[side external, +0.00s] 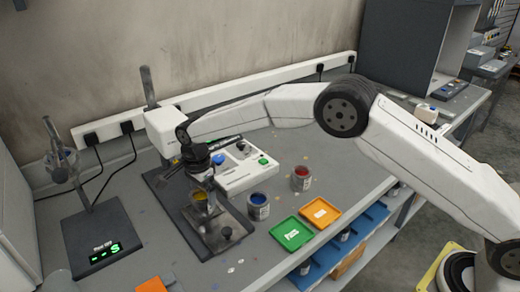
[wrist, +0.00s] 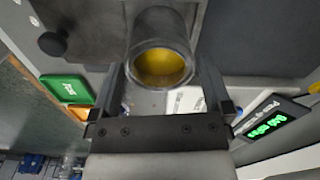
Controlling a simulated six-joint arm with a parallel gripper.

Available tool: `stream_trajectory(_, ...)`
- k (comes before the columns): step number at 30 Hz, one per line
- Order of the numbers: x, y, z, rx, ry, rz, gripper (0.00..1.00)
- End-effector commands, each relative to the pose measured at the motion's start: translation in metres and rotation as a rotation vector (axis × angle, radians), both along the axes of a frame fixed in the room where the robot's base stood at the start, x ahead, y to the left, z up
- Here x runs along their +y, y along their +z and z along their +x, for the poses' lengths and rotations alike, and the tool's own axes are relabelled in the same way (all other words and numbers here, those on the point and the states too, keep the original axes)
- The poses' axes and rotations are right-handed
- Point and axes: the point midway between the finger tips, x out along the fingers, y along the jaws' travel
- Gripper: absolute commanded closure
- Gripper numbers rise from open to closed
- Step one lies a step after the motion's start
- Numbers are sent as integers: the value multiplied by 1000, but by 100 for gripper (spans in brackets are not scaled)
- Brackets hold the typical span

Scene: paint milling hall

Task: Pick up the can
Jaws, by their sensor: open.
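A grey metal can with yellow paint (wrist: 160,66) stands open-topped in the wrist view, just ahead of and partly between my two fingers. The same can (side external: 200,204) shows in the side view on the dark plate of the mill stand, partly hidden by the parts above it. My gripper (wrist: 162,82) is open, one finger on each side of the can's near rim. I cannot tell whether either finger touches it. In the side view my gripper is dark and blends with the mill parts above the can.
A blue-paint can (side external: 258,206) and a red-paint can (side external: 300,178) stand right of the mill. A green tray (side external: 291,234) and an orange tray (side external: 320,213) lie near the bench edge. A white control box (side external: 247,170) sits behind. A scale (side external: 96,240) stands at left.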

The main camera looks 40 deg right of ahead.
Motion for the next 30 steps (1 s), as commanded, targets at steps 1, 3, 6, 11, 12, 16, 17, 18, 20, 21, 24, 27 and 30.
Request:
stream_trajectory(1,0,-7,-1,1,0,0,0)
stream_trajectory(3,0,-15,0,1,0,-1,0)
stream_trajectory(6,0,-23,0,-1,-1,-1,0)
stream_trajectory(11,0,-27,0,-3,-1,-1,0)
stream_trajectory(12,0,-27,0,-3,-1,-1,0)
stream_trajectory(16,0,-27,0,-3,-1,-1,0)
stream_trajectory(17,0,-27,0,-3,-1,-1,0)
stream_trajectory(18,0,-27,0,-3,-1,-1,0)
stream_trajectory(20,0,-27,0,-3,-1,-1,0)
stream_trajectory(21,0,-26,0,-3,-1,-1,0)
stream_trajectory(24,0,-26,0,-3,-1,-1,3)
stream_trajectory(27,0,-26,0,-3,-1,-1,35)
stream_trajectory(30,0,-26,0,-3,-1,-1,67)
